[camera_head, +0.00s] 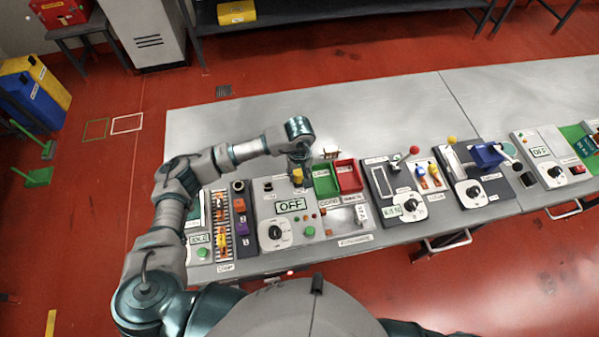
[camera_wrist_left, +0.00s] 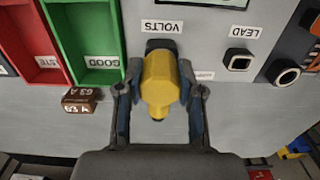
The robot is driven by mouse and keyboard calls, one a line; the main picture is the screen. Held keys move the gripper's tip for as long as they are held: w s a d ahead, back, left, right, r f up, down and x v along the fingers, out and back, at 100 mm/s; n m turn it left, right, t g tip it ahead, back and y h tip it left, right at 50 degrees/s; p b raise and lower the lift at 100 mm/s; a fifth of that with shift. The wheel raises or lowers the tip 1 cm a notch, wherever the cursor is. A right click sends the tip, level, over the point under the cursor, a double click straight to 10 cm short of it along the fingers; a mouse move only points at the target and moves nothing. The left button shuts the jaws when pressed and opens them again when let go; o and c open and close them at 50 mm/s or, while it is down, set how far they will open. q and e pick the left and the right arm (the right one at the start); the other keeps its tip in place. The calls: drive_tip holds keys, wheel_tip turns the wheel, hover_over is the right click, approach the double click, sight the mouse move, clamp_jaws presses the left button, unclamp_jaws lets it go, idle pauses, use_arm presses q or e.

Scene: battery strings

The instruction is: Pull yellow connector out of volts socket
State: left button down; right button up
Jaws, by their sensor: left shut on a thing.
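The yellow connector (camera_wrist_left: 160,82) is held between the two fingers of my left gripper (camera_wrist_left: 160,105) in the left wrist view. Its far end meets the dark volts socket (camera_wrist_left: 161,44), just below the VOLTS label (camera_wrist_left: 162,27). I cannot tell how deep it sits in the socket. My right gripper is not in view.
The green GOOD bin (camera_wrist_left: 88,40) and a red bin (camera_wrist_left: 30,45) stand beside the panel. A brown 63 A block (camera_wrist_left: 82,100) is close to one finger. The LEAD socket (camera_wrist_left: 239,61) is on the other side. Bare tabletop (camera_head: 400,110) lies behind the panels.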

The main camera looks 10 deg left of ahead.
use_arm(q)
drive_tip(key=shift+w+d+r, duration=0.1)
drive_tip(key=shift+w+r, duration=0.1)
drive_tip(key=shift+r, duration=0.05)
drive_tip(key=shift+a+r, duration=0.2)
drive_tip(key=shift+r, duration=0.15)
drive_tip(key=shift+a+r, duration=0.1)
drive_tip(key=shift+r, duration=0.5)
drive_tip(key=shift+s+r+p, duration=0.1)
drive_tip(key=shift+r+p, duration=0.2)
drive_tip(key=shift+r, duration=0.15)
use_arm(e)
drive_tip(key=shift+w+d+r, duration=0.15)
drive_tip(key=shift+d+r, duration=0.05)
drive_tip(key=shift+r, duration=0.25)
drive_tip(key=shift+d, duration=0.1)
use_arm(q)
drive_tip(key=shift+r, duration=0.1)
